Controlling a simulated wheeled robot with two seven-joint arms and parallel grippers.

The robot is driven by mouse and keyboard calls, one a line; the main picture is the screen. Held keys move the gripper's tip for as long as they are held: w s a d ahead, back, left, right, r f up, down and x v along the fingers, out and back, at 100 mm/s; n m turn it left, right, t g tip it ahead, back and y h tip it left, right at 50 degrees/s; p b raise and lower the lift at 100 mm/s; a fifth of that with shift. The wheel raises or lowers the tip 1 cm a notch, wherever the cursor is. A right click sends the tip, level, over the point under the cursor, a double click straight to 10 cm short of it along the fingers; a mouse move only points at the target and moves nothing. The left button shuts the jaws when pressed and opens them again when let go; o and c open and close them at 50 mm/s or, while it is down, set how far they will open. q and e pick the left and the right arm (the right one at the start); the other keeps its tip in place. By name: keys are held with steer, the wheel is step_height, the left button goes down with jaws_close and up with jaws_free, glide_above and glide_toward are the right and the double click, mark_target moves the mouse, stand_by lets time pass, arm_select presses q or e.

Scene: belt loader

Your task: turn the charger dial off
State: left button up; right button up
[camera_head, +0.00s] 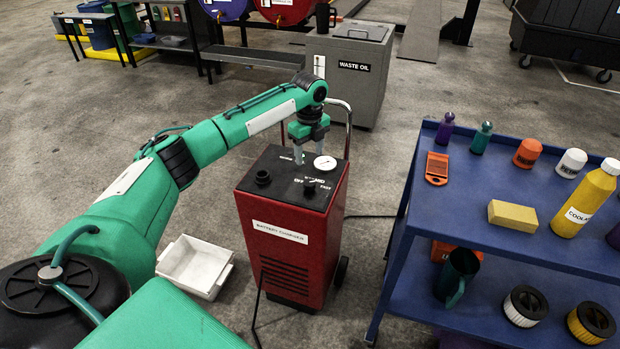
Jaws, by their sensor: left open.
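The red battery charger (288,262) stands upright on the floor in the middle of the view, with a black top panel. A black dial (309,187) sits toward the panel's front right, among small white markings that seem to include OFF. I cannot tell which marking it points to. A second black knob (263,177) is at the panel's left, and a round white gauge (325,163) is at the back right. My left gripper (309,156) is open and empty, pointing down over the back of the panel, behind the dial. My right gripper is out of view.
A blue cart (480,222) with bottles, a sponge and filters stands close on the right. A white tray (195,265) lies on the floor left of the charger. A grey waste oil bin (350,75) stands behind. The charger's handle (348,125) rises behind its top.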

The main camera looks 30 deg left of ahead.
mark_target(309, 182)
arm_select(q)
step_height(309, 182, down, 10)
steer(key=shift+f, duration=0.25)
steer(key=c, duration=1)
